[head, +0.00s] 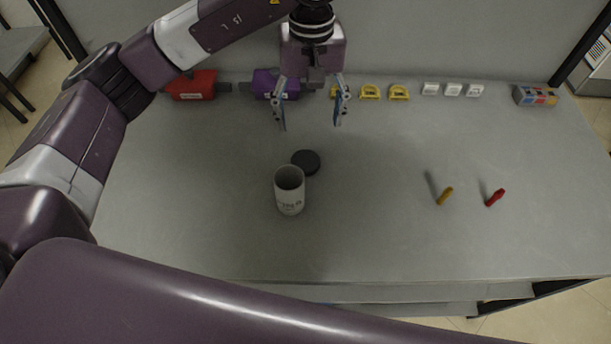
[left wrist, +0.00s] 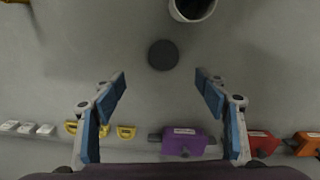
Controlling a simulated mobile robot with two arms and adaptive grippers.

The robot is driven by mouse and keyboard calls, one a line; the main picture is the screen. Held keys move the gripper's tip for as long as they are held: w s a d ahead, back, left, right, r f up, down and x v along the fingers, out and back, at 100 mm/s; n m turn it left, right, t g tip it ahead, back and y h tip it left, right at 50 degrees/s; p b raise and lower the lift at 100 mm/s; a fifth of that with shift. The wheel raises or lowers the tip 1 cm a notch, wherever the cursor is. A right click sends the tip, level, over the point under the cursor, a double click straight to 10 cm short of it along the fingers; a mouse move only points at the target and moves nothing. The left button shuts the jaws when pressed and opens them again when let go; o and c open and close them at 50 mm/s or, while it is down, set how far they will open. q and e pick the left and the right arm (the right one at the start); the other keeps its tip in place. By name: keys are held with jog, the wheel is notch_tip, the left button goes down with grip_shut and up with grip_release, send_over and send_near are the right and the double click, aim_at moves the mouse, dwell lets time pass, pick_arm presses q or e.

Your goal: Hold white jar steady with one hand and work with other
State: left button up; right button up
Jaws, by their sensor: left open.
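The white jar (head: 289,192) stands upright and open on the grey table, left of the middle in the head view. It also shows at the top edge of the left wrist view (left wrist: 192,9), with a dark inside. A dark round lid (head: 306,161) lies flat on the table just behind the jar; in the left wrist view the lid (left wrist: 163,55) sits between and beyond my fingertips. My left gripper (head: 309,123) is open and empty above the table, farther back than the jar and lid. My right gripper is not in view.
A yellow marker (head: 445,196) and a red marker (head: 495,198) are on the right. Along the back stand a red box (head: 191,86), a purple box (head: 275,84), yellow items (head: 399,92), white blocks (head: 452,89) and a multicoloured box (head: 535,95). The table's front right is clear.

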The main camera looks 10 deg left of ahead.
pick_arm(q)
jog(key=b, duration=0.3)
send_over(309, 160)
notch_tip(309, 160, down, 5)
jog(key=shift+r, duration=0.1)
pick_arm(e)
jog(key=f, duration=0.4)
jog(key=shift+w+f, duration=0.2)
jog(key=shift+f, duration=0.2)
pick_arm(q)
jog(key=shift+f+p, duration=0.35)
jog(key=shift+f, duration=0.9)
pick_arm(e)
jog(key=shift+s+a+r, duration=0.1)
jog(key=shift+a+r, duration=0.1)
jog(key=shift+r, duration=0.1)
